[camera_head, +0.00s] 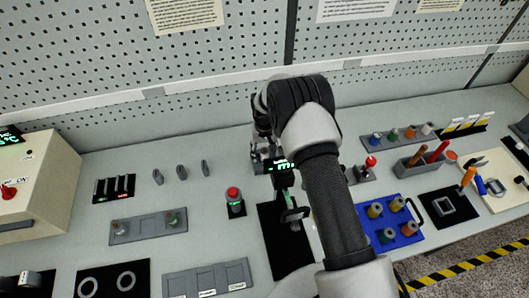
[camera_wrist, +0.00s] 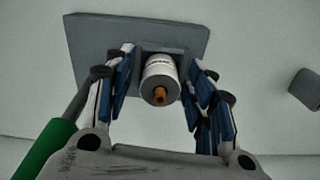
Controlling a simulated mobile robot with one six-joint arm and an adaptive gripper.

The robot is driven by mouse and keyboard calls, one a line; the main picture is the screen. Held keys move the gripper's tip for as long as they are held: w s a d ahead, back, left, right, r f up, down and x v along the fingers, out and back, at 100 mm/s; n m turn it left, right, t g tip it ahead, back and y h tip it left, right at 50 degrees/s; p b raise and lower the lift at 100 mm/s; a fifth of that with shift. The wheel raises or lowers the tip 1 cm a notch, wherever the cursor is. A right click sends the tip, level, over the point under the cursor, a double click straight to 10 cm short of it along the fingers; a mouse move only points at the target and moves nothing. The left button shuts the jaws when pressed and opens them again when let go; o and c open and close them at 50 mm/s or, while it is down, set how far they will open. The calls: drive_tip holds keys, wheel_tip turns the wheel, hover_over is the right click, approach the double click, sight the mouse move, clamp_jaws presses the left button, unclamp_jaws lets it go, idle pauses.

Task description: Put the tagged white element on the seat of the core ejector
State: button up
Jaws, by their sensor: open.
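In the wrist view, a white cylindrical element (camera_wrist: 159,68) with a dark printed label, a grey end face and an orange-brown core tip sits at a grey block on a flat grey plate (camera_wrist: 88,32). My gripper (camera_wrist: 162,58) is open, with one blue-padded finger on each side of the element. A gap shows between each finger and the element. In the head view my arm hides the element and most of the gripper. I cannot tell for sure whether the grey block and plate belong to the core ejector.
A black upright device with a lit display (camera_head: 282,172) stands near my arm. A red button (camera_head: 233,193) is left of it. A blue tray (camera_head: 424,238) with several spools and a red-knobbed lever (camera_head: 371,161) are to the right. A green part (camera_wrist: 45,150) shows at lower left in the wrist view.

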drive_tip(key=s+d+r+t, duration=0.1)
drive_tip(key=s+d+r, duration=0.1)
drive_tip(key=r, duration=1.2)
drive_tip(key=s+d+r, duration=0.2)
drive_tip(key=s+r, duration=0.1)
drive_tip(key=r, duration=1)
drive_tip(key=s+d+r+t, duration=0.1)
drive_tip(key=s+d+r, duration=0.3)
drive_tip(key=s+r, duration=0.55)
drive_tip(key=s+d+r+t, duration=0.1)
drive_tip(key=s+d, duration=0.1)
drive_tip(key=s, duration=0.9)
drive_tip(key=s+d+r+t, duration=0.1)
drive_tip(key=s+d+r, duration=0.1)
drive_tip(key=s, duration=0.9)
drive_tip(key=shift+d+r+m+t+p, duration=0.2)
drive_tip(key=shift+m+t+p, duration=0.1)
drive_tip(key=shift+m+p, duration=0.1)
drive_tip(key=shift+s, duration=0.15)
